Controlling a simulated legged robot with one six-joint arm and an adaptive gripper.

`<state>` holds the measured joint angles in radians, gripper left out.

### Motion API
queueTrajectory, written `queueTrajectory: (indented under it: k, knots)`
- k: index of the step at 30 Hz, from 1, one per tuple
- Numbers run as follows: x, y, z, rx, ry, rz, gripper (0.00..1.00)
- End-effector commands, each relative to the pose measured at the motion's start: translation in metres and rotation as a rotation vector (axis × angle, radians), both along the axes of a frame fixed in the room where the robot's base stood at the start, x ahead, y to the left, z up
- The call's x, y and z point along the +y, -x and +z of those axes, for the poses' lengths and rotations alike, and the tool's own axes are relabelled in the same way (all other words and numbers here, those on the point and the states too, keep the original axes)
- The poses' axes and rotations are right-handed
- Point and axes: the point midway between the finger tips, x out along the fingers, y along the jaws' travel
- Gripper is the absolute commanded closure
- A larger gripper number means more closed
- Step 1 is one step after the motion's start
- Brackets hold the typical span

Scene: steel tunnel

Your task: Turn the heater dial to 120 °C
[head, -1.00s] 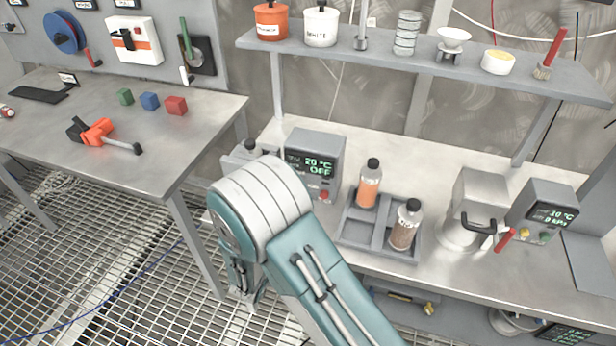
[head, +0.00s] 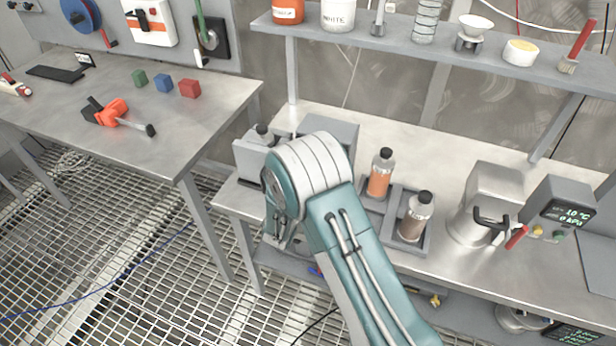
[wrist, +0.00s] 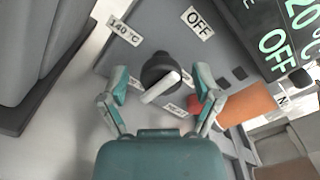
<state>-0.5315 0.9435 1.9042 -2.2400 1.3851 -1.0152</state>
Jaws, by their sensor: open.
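The heater (head: 330,128) stands on the right bench in the head view, mostly hidden behind my arm. In the wrist view its dial (wrist: 158,70) is a black round knob with a white bar across it, slanting from upper right to lower left. Labels "OFF" (wrist: 198,22) and "140 °C" (wrist: 123,32) are readable; a third label is partly hidden and unreadable. The heater display (wrist: 288,40) reads 20 °C and OFF. My gripper (wrist: 162,84) is open, with one finger on each side of the dial. Contact with the knob cannot be told.
A tray (head: 427,238) with an orange bottle (head: 381,175) and a brown bottle (head: 417,217) stands right of my arm. A shelf (head: 440,50) runs above the bench. A gap separates the left table (head: 150,150) from this bench.

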Motion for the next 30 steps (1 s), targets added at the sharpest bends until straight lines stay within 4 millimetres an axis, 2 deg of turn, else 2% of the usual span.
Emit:
queueTrajectory:
  k: [6,7,8,9,12,23,30]
  knots:
    - [0.0004,-0.0005,0.0001,0.0,0.0,0.0,0.19]
    - [0.0003,-0.0004,0.0001,0.0,0.0,0.0,0.28]
    - [0.0002,-0.0004,0.0001,0.0,-0.001,0.0,0.41]
    - [0.0002,-0.0004,0.0001,0.0,-0.001,0.0,0.59]
    - [0.0001,-0.0005,0.0001,0.0,-0.001,0.001,1.0]
    - [0.0014,-0.0008,-0.0014,-0.004,-0.019,0.003,1.0]
    - [0.0018,-0.0008,-0.0023,-0.037,-0.117,0.003,1.0]
